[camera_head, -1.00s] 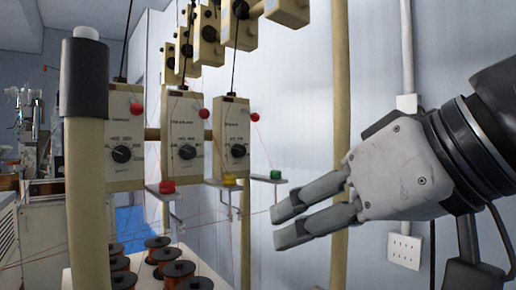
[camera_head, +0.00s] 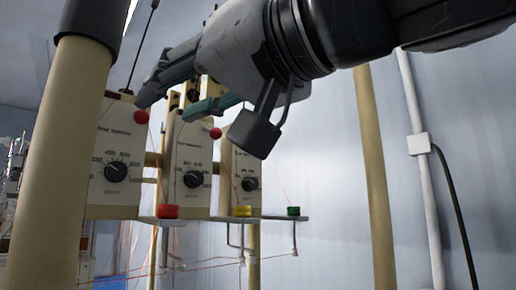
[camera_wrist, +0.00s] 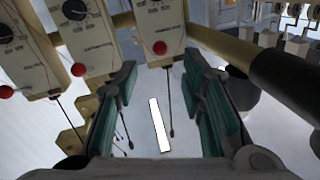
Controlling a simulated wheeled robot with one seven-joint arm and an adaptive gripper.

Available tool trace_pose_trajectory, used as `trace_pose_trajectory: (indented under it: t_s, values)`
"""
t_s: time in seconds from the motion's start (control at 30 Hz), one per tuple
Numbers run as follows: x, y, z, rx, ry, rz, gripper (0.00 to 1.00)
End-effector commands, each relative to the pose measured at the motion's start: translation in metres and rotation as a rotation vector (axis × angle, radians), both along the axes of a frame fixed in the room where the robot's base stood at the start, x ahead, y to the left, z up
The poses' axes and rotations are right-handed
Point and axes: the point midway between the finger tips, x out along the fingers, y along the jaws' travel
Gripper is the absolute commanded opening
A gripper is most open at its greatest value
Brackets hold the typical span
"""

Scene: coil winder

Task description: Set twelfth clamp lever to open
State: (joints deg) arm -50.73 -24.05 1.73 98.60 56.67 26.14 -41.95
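Cream tensioner boxes with dark dials stand in a row, the nearest (camera_head: 112,160) at the left of the head view. Red balls (camera_head: 141,117) sit at their edges; one also shows in the wrist view (camera_wrist: 160,47). Thin black rods (camera_wrist: 169,105) stick out from the boxes. I cannot tell which part is the twelfth clamp lever. My gripper (camera_head: 166,107) is in front of the boxes' upper parts and hides some of them. Its teal-padded fingers are apart, and in the wrist view the gap (camera_wrist: 163,75) holds a rod in line of sight, with no visible contact.
A thick cream post (camera_head: 60,160) stands close at the left, and another post (camera_head: 374,180) at the right. Red, yellow (camera_head: 243,211) and green (camera_head: 293,211) caps sit on small shelves below the boxes. Open space lies before the right wall.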

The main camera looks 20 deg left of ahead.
Motion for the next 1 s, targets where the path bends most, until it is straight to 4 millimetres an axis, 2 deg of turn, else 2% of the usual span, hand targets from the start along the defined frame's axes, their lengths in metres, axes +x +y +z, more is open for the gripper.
trace_pose_trajectory:
  t_s: [0.03, 0.2, 0.4, 0.6, 0.87, 1.0]
  values:
    - [0.003, 0.011, -0.001, -0.003, 0.002, 0.002, 0.37]
    - [0.012, 0.042, 0.000, -0.003, 0.002, 0.001, 0.37]
    - [0.019, 0.067, 0.000, -0.001, 0.001, 0.000, 0.37]
    - [0.022, 0.076, 0.000, -0.001, 0.001, -0.001, 0.37]
    - [0.023, 0.077, 0.000, 0.000, 0.000, -0.001, 0.37]
    - [0.023, 0.077, 0.000, -0.001, 0.000, -0.001, 0.05]
